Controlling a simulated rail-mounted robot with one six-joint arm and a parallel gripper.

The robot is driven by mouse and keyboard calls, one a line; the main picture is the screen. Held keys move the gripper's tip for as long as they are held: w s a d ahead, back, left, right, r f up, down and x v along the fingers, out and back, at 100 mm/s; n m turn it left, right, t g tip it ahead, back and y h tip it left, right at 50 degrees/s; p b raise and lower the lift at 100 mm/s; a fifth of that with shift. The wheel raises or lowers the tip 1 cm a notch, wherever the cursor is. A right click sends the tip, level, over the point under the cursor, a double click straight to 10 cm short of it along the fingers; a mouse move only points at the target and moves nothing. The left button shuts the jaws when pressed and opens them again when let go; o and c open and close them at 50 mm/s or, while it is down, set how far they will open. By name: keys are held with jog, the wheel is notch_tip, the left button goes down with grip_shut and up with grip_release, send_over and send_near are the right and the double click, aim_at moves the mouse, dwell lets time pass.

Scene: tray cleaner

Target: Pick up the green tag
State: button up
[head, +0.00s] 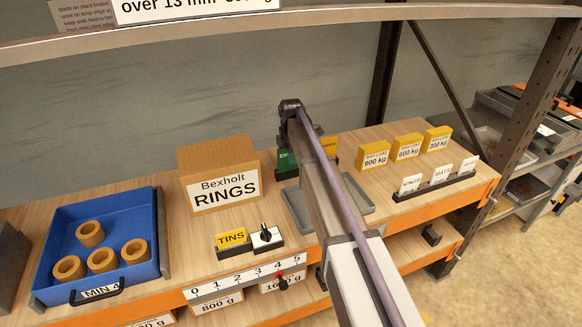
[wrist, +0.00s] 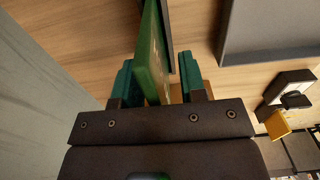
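The green tag (head: 286,160) stands in a dark holder on the wooden bench in the head view, left of my arm, which hides part of it. In the wrist view the green tag (wrist: 152,60) is seen nearly edge-on, between the two teal fingers of my gripper (wrist: 158,78). The fingers are apart. The left finger is close against the tag; I cannot tell if it touches. A gap shows between the tag and the right finger. My fingers are hidden in the head view.
A grey tray (head: 298,208) lies in front of the tag, partly under my arm. The Bexholt RINGS box (head: 219,172) stands to the left, and a blue bin (head: 62,240) with rings is further left. Yellow weight tags (head: 408,146) and a white-tag rack (head: 441,187) are right.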

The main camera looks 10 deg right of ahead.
grip_shut()
jog(key=shift+r, duration=0.2)
notch_tip(320, 180, up, 10)
jog(key=p, duration=1)
jog(key=shift+f, duration=0.15)
